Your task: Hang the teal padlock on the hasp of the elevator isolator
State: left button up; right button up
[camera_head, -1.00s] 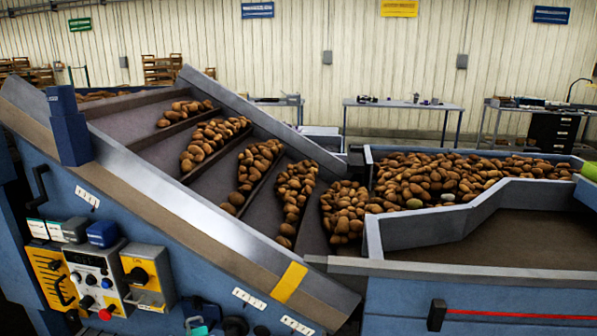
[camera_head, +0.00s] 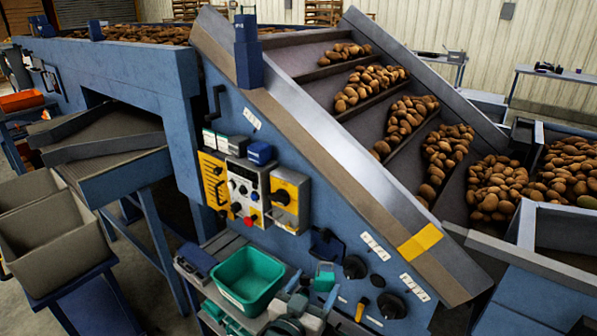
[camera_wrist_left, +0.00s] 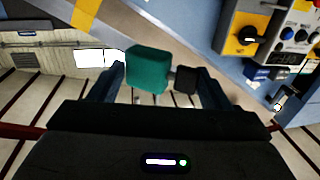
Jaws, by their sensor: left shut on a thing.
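In the left wrist view, a teal block-shaped padlock (camera_wrist_left: 148,70) sits between the dark fingers of my left gripper (camera_wrist_left: 160,85), with a small black block beside it. The gripper is shut on it; its shackle is not clear. The isolator also shows in the left wrist view (camera_wrist_left: 249,36), apart from the padlock. Its hasp is too small to tell. My right gripper is not in view.
A green tub (camera_head: 247,280) stands below the control panel (camera_head: 245,188). White, grey and blue blocks (camera_head: 236,146) sit above the panel. The sloping elevator side (camera_head: 345,165) rises behind. Grey bins (camera_head: 62,235) stand at the left. Black knobs (camera_head: 392,306) lie lower right.

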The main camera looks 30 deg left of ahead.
pick_arm(q)
jog(key=w+a+r+n+g+y+p, duration=0.2)
jog(key=w+a+r+n+y, duration=0.3)
jog(key=w+a+r, duration=0.7)
notch_tip(320, 180, up, 2)
jog(key=w+y+p, duration=0.1)
jog(key=w+y, duration=0.1)
jog(key=w, duration=0.1)
jog(key=shift+a+y, duration=0.2)
jog(key=shift+y, duration=0.2)
